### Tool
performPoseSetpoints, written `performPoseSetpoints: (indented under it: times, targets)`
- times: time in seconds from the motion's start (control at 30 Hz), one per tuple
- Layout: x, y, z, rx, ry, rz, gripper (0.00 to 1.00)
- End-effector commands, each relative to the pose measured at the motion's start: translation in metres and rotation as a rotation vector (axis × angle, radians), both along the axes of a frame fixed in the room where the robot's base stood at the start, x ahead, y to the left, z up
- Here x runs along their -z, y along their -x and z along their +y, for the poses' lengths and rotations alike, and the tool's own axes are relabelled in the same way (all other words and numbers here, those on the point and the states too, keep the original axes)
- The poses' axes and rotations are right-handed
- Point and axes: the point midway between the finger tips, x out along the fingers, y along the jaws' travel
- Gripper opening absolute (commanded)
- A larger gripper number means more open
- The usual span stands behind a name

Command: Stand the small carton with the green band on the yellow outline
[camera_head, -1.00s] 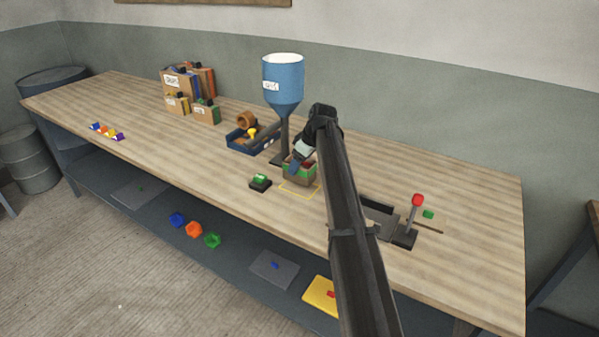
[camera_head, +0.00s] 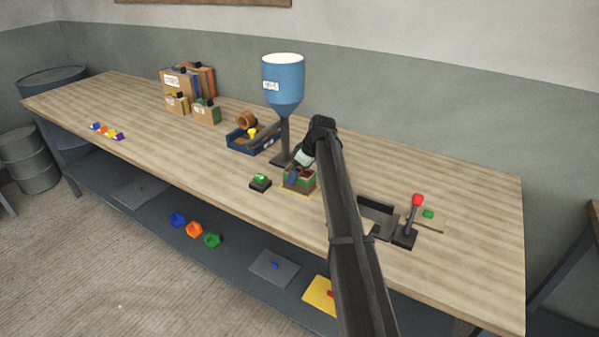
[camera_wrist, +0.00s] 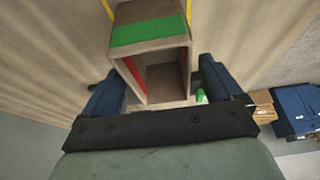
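The small open carton with the green band (camera_head: 300,184) is upright over the yellow outline (camera_head: 287,191) on the bench. Its base appears inside the outline, at or very near the bench top. In the wrist view the carton's green band (camera_wrist: 150,31) and hollow inside show between my two blue fingers, with a red strip on an inner wall. My gripper (camera_head: 298,172) reaches down at the carton with one finger on each side and appears shut on it. Yellow lines (camera_wrist: 188,9) show beyond the carton in the wrist view. The contact under the carton is hidden.
A black block with a green top (camera_head: 260,182) stands just left of the carton. The blue hopper (camera_head: 284,85) on its stand is close behind. A blue tray (camera_head: 240,143) is further left; a red-knobbed lever (camera_head: 411,222) and dark tray stand right.

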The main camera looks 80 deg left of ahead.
Motion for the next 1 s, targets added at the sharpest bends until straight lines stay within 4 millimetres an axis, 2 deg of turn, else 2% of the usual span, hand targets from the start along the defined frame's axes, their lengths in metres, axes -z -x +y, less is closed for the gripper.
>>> performPoseSetpoints:
  times: [0.23,0.37,0.8,1.0]
  targets:
    - [-0.001,0.0,0.0,0.0,0.0,0.0,0.93]
    - [-0.008,-0.002,-0.002,0.0,0.0,0.0,0.93]
    - [-0.078,-0.022,-0.022,0.0,-0.001,0.0,0.93]
    - [-0.102,-0.029,-0.029,0.0,-0.001,0.001,0.93]
